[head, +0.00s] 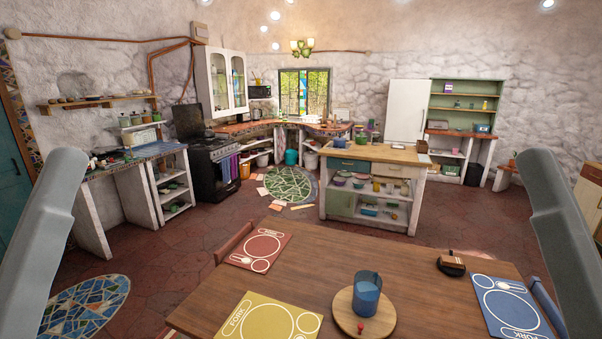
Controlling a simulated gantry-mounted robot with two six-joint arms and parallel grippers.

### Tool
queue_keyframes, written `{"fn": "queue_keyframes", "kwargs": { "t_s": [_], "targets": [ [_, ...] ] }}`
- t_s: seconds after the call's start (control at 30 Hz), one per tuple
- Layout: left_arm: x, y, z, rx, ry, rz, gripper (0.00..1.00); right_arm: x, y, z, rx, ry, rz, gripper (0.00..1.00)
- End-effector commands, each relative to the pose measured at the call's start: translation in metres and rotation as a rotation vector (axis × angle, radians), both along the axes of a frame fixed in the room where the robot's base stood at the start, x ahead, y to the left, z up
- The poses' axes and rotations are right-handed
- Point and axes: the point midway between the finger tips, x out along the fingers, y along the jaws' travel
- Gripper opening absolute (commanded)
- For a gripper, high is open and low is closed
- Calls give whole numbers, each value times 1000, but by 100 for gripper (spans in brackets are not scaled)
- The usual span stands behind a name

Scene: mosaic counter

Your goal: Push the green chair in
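I cannot make out a green chair in the head view. The wooden dining table (400,262) fills the bottom of the view. A reddish chair back (233,243) shows at its left edge, and a blue chair back (547,307) shows at its right edge. Grey links of my two arms rise at the left and right borders. Neither gripper is in view.
Red (260,250), yellow (268,318) and blue (508,305) placemats lie on the table, with a blue pitcher (367,295) on a round board. A kitchen island (366,193) stands beyond. Tiled floor (170,245) is open at left.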

Motion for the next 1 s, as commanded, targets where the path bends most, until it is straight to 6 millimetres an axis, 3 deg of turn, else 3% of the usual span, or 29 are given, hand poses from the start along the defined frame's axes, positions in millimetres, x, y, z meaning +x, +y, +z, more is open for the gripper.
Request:
{"fn": "queue_keyframes", "kwargs": {
  "t_s": [0.03,0.3,0.4,0.57,1.0],
  "targets": [
    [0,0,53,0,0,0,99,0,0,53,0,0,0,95],
    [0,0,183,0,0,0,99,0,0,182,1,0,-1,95],
    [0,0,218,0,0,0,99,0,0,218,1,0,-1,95],
    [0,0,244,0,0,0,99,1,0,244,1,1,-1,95],
    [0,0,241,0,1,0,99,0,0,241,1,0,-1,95]
  ]
}}
